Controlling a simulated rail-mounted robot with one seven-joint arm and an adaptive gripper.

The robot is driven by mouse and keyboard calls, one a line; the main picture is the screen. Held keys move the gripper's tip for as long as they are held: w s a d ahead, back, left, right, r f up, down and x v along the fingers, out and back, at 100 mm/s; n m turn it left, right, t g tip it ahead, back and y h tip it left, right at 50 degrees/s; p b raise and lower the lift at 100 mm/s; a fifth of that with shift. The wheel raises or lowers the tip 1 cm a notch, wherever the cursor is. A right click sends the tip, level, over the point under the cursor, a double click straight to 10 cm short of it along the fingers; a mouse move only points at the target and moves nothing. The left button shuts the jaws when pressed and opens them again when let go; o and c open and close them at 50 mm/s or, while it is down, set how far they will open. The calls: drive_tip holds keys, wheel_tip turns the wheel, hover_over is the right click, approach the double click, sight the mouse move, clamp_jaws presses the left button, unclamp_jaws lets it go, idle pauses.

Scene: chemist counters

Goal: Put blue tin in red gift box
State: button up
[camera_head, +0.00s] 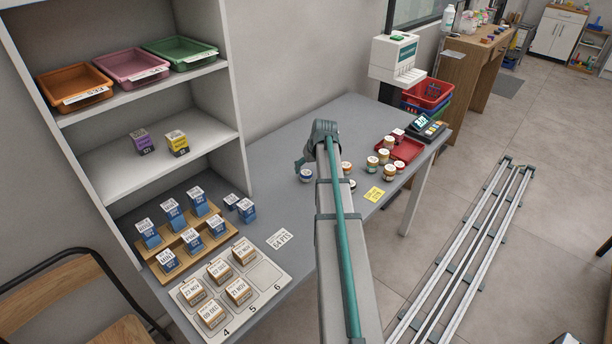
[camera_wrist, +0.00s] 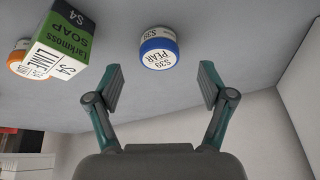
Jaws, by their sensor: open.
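The blue tin (camera_wrist: 158,48), a small round tin with a blue rim and a white top reading S39 PEAR, stands on the grey counter. In the head view the blue tin (camera_head: 306,175) is beside the end of my arm. My gripper (camera_wrist: 161,76) is open and empty, its two fingers spread to either side of the near edge of the tin, not closed on it. In the head view the fingers are mostly hidden by the arm. A shallow red open box (camera_head: 408,151) lies further right on the counter; I cannot tell for sure that it is the gift box.
A green and white soap box (camera_wrist: 66,42) and an orange-rimmed tin (camera_wrist: 20,58) are left of the blue tin in the wrist view. Several tins (camera_head: 372,163) stand near the red box. A yellow card (camera_head: 374,194) lies in front; a card terminal (camera_head: 428,127) stands behind.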

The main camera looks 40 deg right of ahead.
sight(306, 173)
drive_tip(key=shift+p+x, duration=0.9)
drive_tip(key=shift+x, duration=1.55)
drive_tip(key=c, duration=1.4)
drive_tip(key=shift+o, duration=0.2)
drive_tip(key=shift+r, duration=0.2)
